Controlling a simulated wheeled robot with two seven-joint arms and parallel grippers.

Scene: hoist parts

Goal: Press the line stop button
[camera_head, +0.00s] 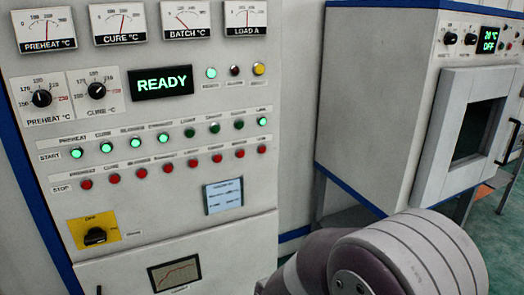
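A grey control panel (140,215) fills the left half of the head view. Its STOP row has several small red buttons. The rightmost red button (262,149) stands directly below the rightmost green button (262,121) of the START row. The label above that green button looks like LINE; the label above the red one is too small to read surely. Nothing touches or covers the red button. A thick white and purple link of my arm shows at the bottom right, below and right of the panel. Neither gripper is in view.
A READY display (161,83), dials and meters sit above the buttons. A yellow-backed rotary switch (95,235) is at lower left. A white oven-like cabinet (385,110) with a handled door stands at right. The space before the button rows looks clear.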

